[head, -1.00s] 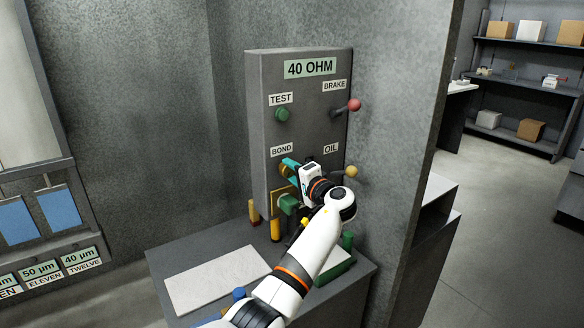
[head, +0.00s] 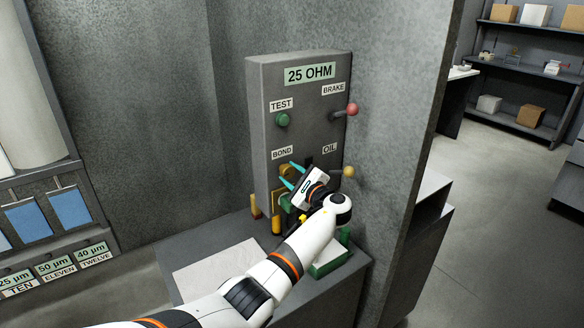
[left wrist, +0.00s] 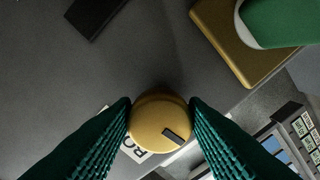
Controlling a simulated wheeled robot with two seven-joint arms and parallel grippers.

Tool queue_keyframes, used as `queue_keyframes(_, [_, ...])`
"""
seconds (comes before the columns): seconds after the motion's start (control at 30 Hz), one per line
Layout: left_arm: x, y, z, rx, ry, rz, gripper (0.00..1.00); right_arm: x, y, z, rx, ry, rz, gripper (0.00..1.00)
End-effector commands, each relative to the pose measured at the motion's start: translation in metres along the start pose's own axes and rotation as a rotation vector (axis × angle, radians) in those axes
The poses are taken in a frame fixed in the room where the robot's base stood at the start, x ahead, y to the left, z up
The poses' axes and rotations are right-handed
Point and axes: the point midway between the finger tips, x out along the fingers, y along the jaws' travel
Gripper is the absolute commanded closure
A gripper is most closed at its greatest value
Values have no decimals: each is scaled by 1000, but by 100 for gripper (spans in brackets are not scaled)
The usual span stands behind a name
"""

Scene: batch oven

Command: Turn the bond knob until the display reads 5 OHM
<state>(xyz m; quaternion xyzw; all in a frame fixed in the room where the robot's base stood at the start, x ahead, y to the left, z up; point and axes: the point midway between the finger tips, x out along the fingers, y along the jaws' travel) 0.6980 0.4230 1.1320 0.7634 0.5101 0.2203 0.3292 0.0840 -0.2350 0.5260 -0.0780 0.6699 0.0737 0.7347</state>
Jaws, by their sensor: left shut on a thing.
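The grey control box has a display (head: 310,74) that reads 25 OHM. The bond knob is a round yellow knob with a dark mark, under the BOND label (head: 283,153). In the left wrist view the bond knob (left wrist: 158,122) sits between the green fingertips, which touch it on both sides. My left gripper (head: 288,177) is shut on the bond knob, and it is tilted relative to the panel. The gripper hides part of the knob in the head view. My right gripper is not in view.
A green button (head: 283,119) is under TEST. A red-balled lever (head: 352,109) and a yellow-balled lever (head: 348,172) stick out at the right of the box. A white sheet (head: 215,268) lies on the bench below. A wall edge stands close on the right.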

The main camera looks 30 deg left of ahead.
Motion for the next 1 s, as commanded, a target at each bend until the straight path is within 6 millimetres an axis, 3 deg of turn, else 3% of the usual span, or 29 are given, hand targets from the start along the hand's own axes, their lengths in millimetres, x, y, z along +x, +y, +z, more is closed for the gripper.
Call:
queue_keyframes(0.1, [0,2,-2,114,-1,-2,83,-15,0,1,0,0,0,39])
queue_keyframes(0.5, [0,-1,-2,457,-2,-2,83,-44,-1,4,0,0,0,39])
queue_keyframes(1.0, [-1,-4,0,660,-3,-1,83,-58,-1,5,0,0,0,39])
